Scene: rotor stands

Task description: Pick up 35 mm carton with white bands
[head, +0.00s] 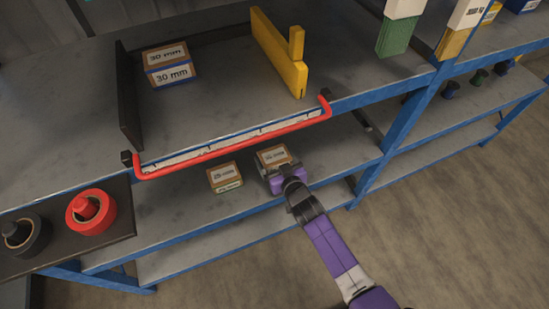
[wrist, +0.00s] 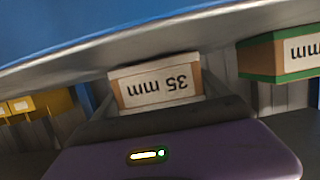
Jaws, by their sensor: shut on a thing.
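The 35 mm carton with white bands (head: 272,155) is on the lower shelf level, under the red-edged upper shelf. In the wrist view the carton (wrist: 157,88) appears upside down, with its "35 mm" label facing the camera. My gripper (head: 279,172) is shut on it, reaching in from the front; the fingers show on either side of it in the wrist view. Whether the carton touches the shelf below is hard to tell. A similar carton with green bands (head: 225,179) stands to its left in the head view, and at the right in the wrist view (wrist: 280,54).
The red shelf edge (head: 235,140) and upper deck lie close above and behind my gripper. A blue-banded 30 mm carton (head: 171,66) and a yellow bracket (head: 278,52) are on the upper deck. Red (head: 90,209) and black (head: 25,236) rotor-like parts sit at left. Floor at right is clear.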

